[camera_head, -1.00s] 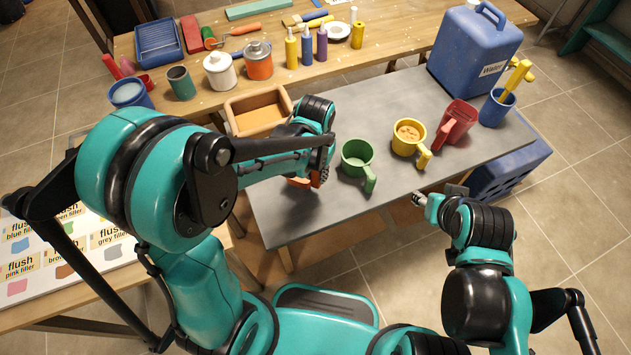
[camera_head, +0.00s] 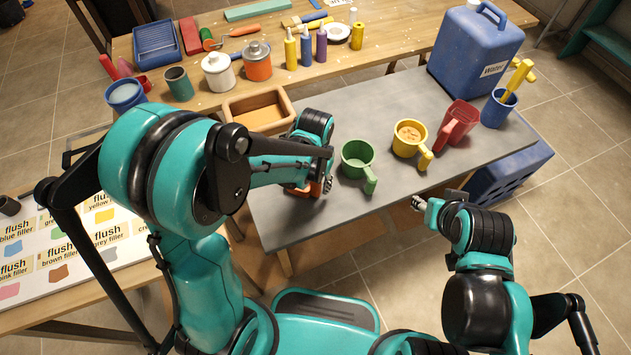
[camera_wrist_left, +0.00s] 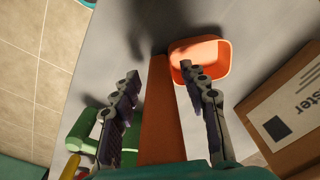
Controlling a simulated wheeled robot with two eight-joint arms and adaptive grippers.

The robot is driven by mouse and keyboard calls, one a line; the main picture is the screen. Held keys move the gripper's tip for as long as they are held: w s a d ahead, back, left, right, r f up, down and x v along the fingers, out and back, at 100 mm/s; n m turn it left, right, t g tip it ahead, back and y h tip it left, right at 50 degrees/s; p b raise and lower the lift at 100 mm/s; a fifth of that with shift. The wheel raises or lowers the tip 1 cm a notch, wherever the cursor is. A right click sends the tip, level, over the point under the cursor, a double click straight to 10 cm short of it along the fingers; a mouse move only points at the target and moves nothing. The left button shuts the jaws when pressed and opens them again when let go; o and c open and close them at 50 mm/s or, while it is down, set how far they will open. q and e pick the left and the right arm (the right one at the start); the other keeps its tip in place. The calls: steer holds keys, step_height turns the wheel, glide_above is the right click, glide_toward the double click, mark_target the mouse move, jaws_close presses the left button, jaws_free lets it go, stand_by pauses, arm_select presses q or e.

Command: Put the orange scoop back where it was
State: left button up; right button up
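The orange scoop (camera_wrist_left: 207,50) stands on the grey table, its bowl opening upward in the left wrist view. Its long handle (camera_wrist_left: 161,115) runs between the fingers of my left gripper (camera_wrist_left: 160,78). The fingers are apart, with a visible gap on the left side of the handle; the right finger overlaps the bowl's near edge. In the head view the left gripper (camera_head: 327,183) is low at the table's left part, and the scoop (camera_head: 318,189) is mostly hidden by it. My right gripper (camera_head: 418,203) is by the table's front edge, seen too small to tell its opening.
A tan labelled bin (camera_head: 262,117) is behind the gripper. A blue water canister (camera_head: 474,55) stands at the back right.

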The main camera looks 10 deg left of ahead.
arm_select(q)
steer(key=shift+r, duration=0.25)
steer(key=r+p, duration=0.2)
steer(key=r, duration=0.3)
steer(key=r+p, duration=0.2)
steer(key=r, duration=0.4)
steer(key=shift+s, duration=0.2)
steer(key=shift+s+a+r+p, duration=0.1)
steer(key=shift+r+p, duration=0.2)
steer(key=shift+r, duration=0.25)
steer(key=s+a+r+n+t, duration=0.2)
steer(key=s+a+r+t, duration=0.4)
steer(key=s+a+r, duration=0.1)
steer(key=shift+s+a+t, duration=0.4)
steer(key=shift+s+a, duration=0.2)
steer(key=shift+s, duration=0.2)
